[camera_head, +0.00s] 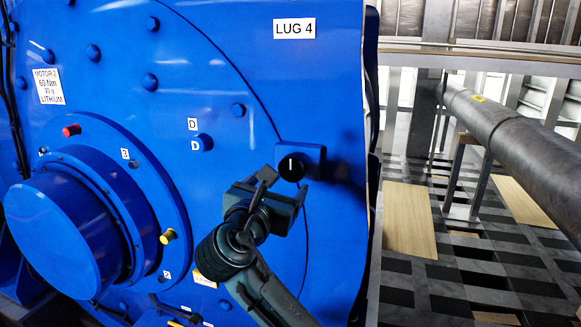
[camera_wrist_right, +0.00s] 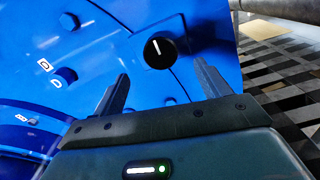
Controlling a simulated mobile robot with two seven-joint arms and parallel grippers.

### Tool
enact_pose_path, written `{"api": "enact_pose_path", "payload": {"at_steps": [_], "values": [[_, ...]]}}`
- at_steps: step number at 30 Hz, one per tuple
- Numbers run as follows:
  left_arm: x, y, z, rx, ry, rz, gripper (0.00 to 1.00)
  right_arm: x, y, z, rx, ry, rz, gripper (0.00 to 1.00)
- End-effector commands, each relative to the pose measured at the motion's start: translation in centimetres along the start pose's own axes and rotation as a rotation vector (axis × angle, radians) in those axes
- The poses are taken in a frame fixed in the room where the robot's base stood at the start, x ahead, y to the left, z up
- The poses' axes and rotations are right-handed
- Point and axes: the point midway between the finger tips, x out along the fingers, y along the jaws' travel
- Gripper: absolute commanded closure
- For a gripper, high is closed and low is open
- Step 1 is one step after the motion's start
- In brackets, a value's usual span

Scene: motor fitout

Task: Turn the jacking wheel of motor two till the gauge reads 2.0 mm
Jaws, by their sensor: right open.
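The blue motor two (camera_head: 290,90) fills the left and middle of the head view, with a "MOTOR 2" label (camera_head: 48,86). A round black knob with a white line (camera_head: 290,167) sits on its right side below the "LUG 4" label; the line is about upright. The knob also shows in the right wrist view (camera_wrist_right: 159,49), beyond the fingertips with its line slightly tilted. My right gripper (camera_head: 268,180) is open and empty, close to the knob and apart from it in the wrist view (camera_wrist_right: 160,78). I cannot make out a gauge or its reading. My left gripper is not in view.
The blue shaft housing (camera_head: 60,235) sticks out at the lower left, with a red cap (camera_head: 71,130) and a yellow plug (camera_head: 168,236) near it. A thick dark pipe (camera_head: 515,140) runs along the right above a chequered floor (camera_head: 450,275).

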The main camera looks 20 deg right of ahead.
Motion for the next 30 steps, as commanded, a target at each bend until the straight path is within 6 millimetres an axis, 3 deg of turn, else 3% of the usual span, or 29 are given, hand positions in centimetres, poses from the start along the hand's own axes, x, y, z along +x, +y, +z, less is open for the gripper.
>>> {"api": "enact_pose_path", "payload": {"at_steps": [6,12,25,30], "values": [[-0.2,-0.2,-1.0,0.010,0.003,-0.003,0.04,4.7,0.0,0.2,-0.001,-0.001,-0.003,0.24],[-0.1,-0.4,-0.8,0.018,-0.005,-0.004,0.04,7.4,0.0,0.1,0.001,0.000,-0.001,0.24],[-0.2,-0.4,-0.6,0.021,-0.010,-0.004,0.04,8.3,0.0,0.0,0.003,0.001,0.002,0.24],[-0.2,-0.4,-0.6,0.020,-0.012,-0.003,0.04,8.3,0.0,0.0,0.003,0.001,0.002,0.38]]}}
